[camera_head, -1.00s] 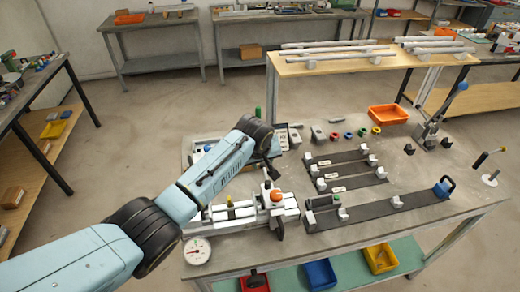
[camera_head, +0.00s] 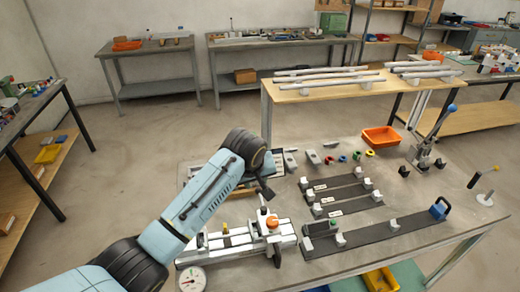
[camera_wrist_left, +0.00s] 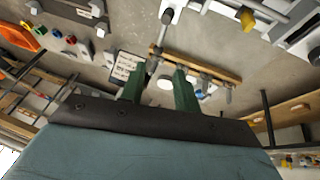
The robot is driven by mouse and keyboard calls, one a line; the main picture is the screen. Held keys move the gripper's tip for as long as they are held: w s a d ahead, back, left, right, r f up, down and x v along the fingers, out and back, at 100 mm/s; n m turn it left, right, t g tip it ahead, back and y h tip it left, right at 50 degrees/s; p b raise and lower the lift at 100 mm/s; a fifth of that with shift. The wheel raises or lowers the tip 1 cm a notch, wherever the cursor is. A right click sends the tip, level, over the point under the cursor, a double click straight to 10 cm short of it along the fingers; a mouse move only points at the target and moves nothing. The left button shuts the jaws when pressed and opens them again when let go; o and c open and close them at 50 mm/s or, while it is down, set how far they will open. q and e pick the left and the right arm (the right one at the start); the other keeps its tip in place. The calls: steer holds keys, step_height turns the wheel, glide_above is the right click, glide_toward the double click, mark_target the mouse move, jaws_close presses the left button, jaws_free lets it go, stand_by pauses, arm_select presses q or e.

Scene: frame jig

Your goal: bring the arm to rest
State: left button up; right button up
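My left arm comes in from the lower left in the head view. Its gripper (camera_head: 267,190) is over the back left of the work table (camera_head: 400,235), next to the white clamp fixture with an orange knob (camera_head: 272,222). In the left wrist view the two green fingers (camera_wrist_left: 160,92) stand apart with nothing held between them. The fingertips are small and partly hidden in the head view. My right gripper is not in view.
Dark strips with white blocks (camera_head: 390,226) lie right of the fixture. An orange tray (camera_head: 381,138), a lever clamp (camera_head: 430,140) and a round dial gauge (camera_head: 191,279) are on the table. A wooden-topped table with pale bars (camera_head: 320,90) stands behind.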

arm_select(q)
steer(key=s+a+f+m, duration=0.1)
steer(key=s+a+f, duration=0.15)
steer(key=s, duration=0.35)
steer(key=s+a+f+m+g+h, duration=0.1)
steer(key=s+a+f, duration=0.1)
steer(key=s+f, duration=0.3)
steer(key=s+a+f+m, duration=0.1)
steer(key=s+a+f, duration=0.1)
steer(key=s, duration=0.5)
steer(key=s+a+r+m+y, duration=0.1)
steer(key=s+a, duration=0.4)
steer(key=s, duration=0.4)
steer(key=s+a+r+m+y, duration=0.1)
steer(key=s+a+r+m, duration=0.1)
steer(key=s+a, duration=0.55)
step_height(320, 180, down, 31)
steer(key=s+d+g+b, duration=0.2)
steer(key=s+b, duration=0.1)
steer(key=b, duration=0.4)
steer(key=s+a+f+b, duration=0.1)
steer(key=s+f+b, duration=0.2)
steer(key=s+f, duration=0.5)
steer(key=s+a+f+g+b, duration=0.1)
steer(key=s+f+b, duration=0.3)
steer(key=s+f, duration=0.4)
step_height(320, 180, down, 7)
steer(key=shift+s+a+f, duration=0.1)
steer(key=shift+s+a, duration=0.25)
steer(key=shift+a, duration=0.15)
